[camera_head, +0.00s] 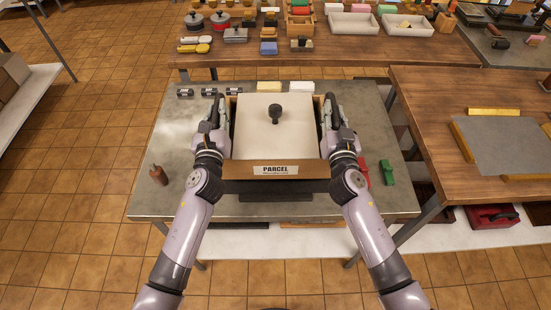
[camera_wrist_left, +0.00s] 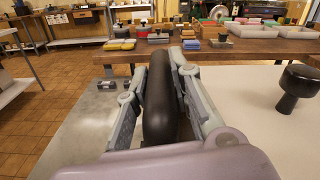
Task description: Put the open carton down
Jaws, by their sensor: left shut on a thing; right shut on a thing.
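The open carton (camera_head: 248,170) is a brown box with a white "PARCEL" label on its front wall. A pale slab with a black knob (camera_head: 275,114) fills most of its opening; the knob also shows in the left wrist view (camera_wrist_left: 297,88). My left gripper (camera_head: 217,108) is shut on a black handle at the carton's left side, seen between the fingers in the left wrist view (camera_wrist_left: 160,105). My right gripper (camera_head: 332,110) is shut on the matching handle at the right side. The carton looks level over the grey metal table (camera_head: 170,130); its underside is hidden.
Small black parts (camera_head: 208,92) lie at the table's back left, pale yellow and white blocks (camera_head: 269,87) at the back. A brown bottle (camera_head: 158,175) stands at left; red and green pieces (camera_head: 387,172) lie at right. A dark base (camera_head: 275,190) shows below the carton's front.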

